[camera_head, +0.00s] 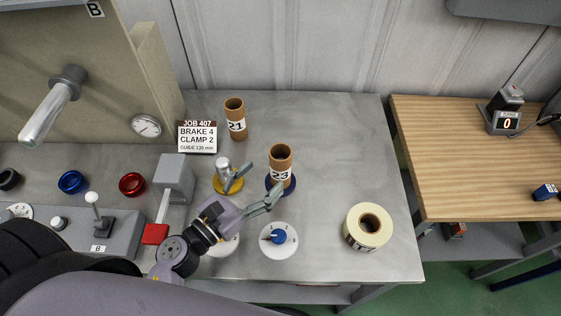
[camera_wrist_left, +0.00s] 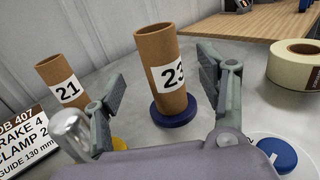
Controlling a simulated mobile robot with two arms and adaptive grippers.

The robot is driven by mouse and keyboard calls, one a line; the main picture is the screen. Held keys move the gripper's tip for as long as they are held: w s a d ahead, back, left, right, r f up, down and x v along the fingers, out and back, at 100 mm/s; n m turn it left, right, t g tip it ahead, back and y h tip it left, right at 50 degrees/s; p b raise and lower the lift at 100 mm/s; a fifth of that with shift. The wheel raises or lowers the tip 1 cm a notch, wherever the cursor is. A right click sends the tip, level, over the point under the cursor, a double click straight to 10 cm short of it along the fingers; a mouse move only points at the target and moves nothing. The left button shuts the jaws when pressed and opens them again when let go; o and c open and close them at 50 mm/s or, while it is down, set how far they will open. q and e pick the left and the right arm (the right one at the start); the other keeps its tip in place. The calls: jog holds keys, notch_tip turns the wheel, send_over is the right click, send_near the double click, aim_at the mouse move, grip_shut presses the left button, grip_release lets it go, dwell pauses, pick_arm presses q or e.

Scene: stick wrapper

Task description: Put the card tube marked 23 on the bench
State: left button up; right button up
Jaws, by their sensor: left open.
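The card tube marked 23 (camera_head: 280,163) stands upright on a blue round base (camera_head: 270,184) on the grey metal bench (camera_head: 335,130). In the left wrist view the tube (camera_wrist_left: 155,55) rises between my two fingers, with the blue base (camera_wrist_left: 174,116) below it. My left gripper (camera_head: 262,180) is open, with its fingers pointing at the tube from the front left; I cannot tell whether they touch it. A second card tube marked 21 (camera_head: 236,120) stands upright on the bench farther back and left. My right gripper is not in view.
A yellow base with a metal post (camera_head: 226,178) stands left of tube 23. A blue-knobbed dial (camera_head: 279,238) lies in front. A cream tape roll (camera_head: 367,227) sits at right. A job sign (camera_head: 197,137) stands at the back left. The bench's back right is clear.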

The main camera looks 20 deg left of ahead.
aim_at(273, 170)
pick_arm(q)
jog(key=shift+p+x, duration=0.3)
jog(key=shift+x, duration=0.9)
jog(key=x, duration=0.1)
jog(key=p+x, duration=0.2)
jog(key=x, duration=0.1)
jog(key=shift+f, duration=0.25)
jog(key=shift+w+d+f, duration=0.15)
jog(key=shift+w+d, duration=0.05)
jog(key=shift+w, duration=0.25)
jog(key=shift+s, duration=0.1)
jog(key=shift+c, duration=0.7)
jog(key=c, duration=1.1)
